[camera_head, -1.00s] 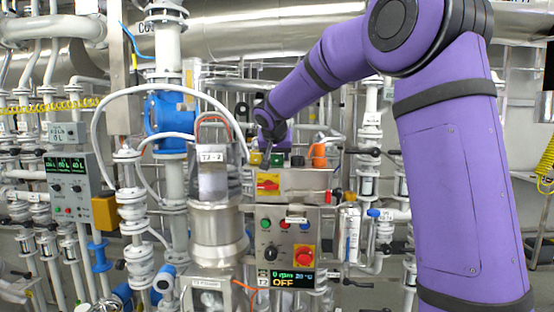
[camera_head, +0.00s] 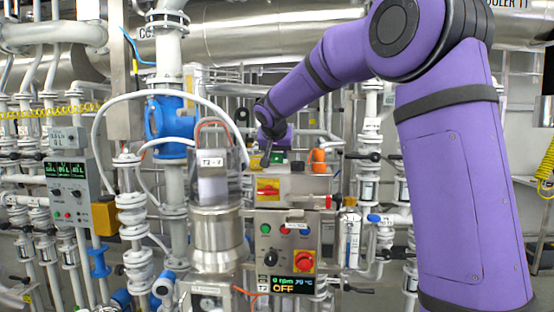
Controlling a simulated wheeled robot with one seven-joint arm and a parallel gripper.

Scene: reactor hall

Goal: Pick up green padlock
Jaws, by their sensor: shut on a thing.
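The green padlock (camera_head: 278,158) shows as a small green patch at the top of the grey control box in the middle of the view. My gripper (camera_head: 267,161) comes down from the purple arm to the padlock's left edge and is shut on it. The fingers are small and dark, and partly hide the padlock. I cannot tell clearly whether the padlock rests on the box or hangs just above it.
A yellow item (camera_head: 254,162) sits left of the gripper, a black one (camera_head: 297,165) and an orange one (camera_head: 318,158) to the right. The control box (camera_head: 318,186) stands below. A steel vessel (camera_head: 217,228) and a white hose (camera_head: 103,120) crowd the left.

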